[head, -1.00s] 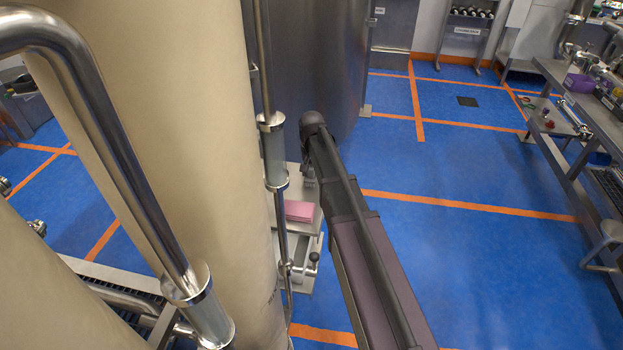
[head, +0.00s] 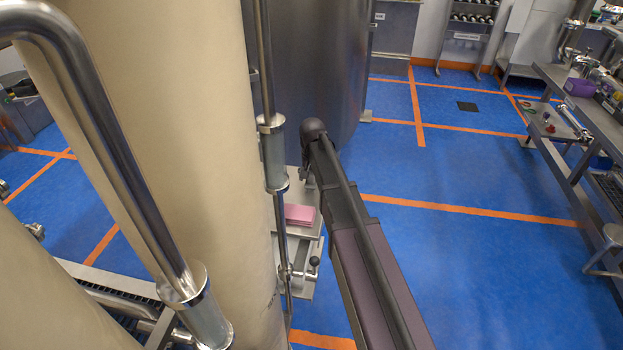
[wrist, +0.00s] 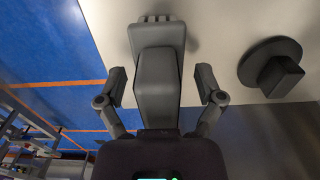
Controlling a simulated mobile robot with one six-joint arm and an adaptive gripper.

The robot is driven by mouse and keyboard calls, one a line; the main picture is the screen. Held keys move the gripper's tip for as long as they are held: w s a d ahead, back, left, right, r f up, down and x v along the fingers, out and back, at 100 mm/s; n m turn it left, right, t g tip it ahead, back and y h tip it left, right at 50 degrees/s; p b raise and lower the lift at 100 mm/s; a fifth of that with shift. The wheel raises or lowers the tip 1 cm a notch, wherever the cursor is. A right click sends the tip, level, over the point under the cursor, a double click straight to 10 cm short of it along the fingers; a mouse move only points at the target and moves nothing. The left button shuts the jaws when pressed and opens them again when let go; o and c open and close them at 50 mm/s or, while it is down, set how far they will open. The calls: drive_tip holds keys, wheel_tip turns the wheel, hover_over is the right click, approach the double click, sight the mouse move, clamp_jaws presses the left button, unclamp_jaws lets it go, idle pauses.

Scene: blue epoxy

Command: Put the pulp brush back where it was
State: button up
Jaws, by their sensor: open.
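In the wrist view a dark grey piece (wrist: 156,80) with a broad head and a ridged far end lies against a pale flat surface. It looks like the pulp brush, but I cannot be sure. My gripper (wrist: 161,82) is open, with one finger on each side of this piece and a visible gap to both. The near end of the piece is hidden behind the gripper body. In the head view my arm reaches toward the steel tank, and my gripper and the brush are hidden there.
A dark round disc with a square block (wrist: 280,76) sits on the pale surface at right. A pink stack (head: 299,215) lies on a small steel stand beside the tall beige column (head: 170,150) and steel pipes. A bench (head: 575,115) stands at right. Blue floor between is clear.

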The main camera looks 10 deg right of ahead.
drive_tip(key=shift+r, duration=0.15)
wheel_tip(320, 180, up, 12)
drive_tip(key=p, duration=1.2)
idle(0.9)
drive_tip(key=s+n, duration=0.4)
drive_tip(key=s, duration=2)
drive_tip(key=shift+n, duration=0.3)
drive_tip(key=c, duration=0.4)
drive_tip(key=shift+s, duration=0.15)
